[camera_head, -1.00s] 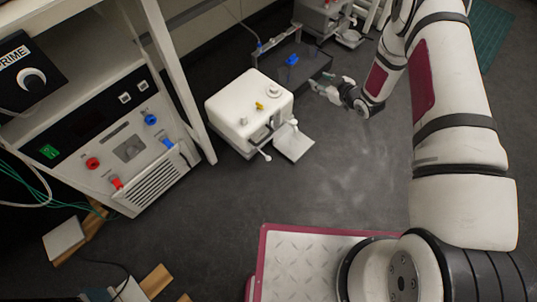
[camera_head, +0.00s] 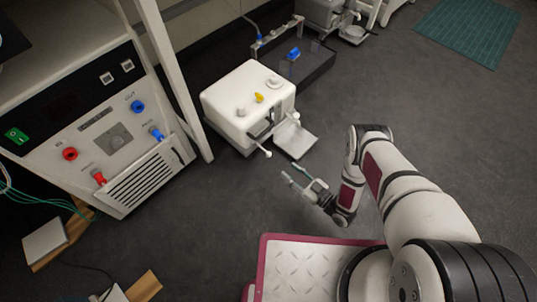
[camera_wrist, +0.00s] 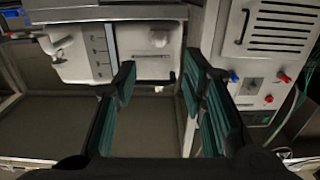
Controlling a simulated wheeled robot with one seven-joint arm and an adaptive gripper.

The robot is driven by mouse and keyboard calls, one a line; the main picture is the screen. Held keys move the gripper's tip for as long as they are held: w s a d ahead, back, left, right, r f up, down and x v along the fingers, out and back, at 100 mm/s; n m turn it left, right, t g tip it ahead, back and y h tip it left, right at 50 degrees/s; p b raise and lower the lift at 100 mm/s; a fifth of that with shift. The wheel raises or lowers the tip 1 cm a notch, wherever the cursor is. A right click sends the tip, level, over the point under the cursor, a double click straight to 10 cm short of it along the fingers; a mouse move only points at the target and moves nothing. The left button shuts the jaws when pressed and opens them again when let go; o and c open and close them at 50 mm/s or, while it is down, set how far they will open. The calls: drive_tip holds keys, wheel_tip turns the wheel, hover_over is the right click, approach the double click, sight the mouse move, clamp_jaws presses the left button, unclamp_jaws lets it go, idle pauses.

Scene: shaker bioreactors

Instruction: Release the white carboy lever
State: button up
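The white carboy (camera_head: 245,95) is a boxy white container on the dark floor in the head view, with a yellow piece on top. A thin lever with a white knob (camera_head: 266,153) sticks out low at its front, beside a flat grey plate (camera_head: 295,140). The lever's latch state is too small to tell. My gripper (camera_head: 293,173) is in front of and below the lever, apart from it, with its fingers spread and empty. In the wrist view, the gripper's teal-padded fingers (camera_wrist: 161,95) are wide apart, with a white body (camera_wrist: 145,45) beyond them.
A control unit (camera_head: 112,145) with red and blue fittings stands at left, beside a white frame post (camera_head: 170,80). A dark tray (camera_head: 310,62) with a blue piece lies behind the carboy.

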sight(268, 153)
drive_tip(key=b+x, duration=0.1)
drive_tip(key=x, duration=1.1)
drive_tip(key=shift+w+a, duration=0.1)
drive_tip(key=shift+w, duration=0.1)
clamp_jaws()
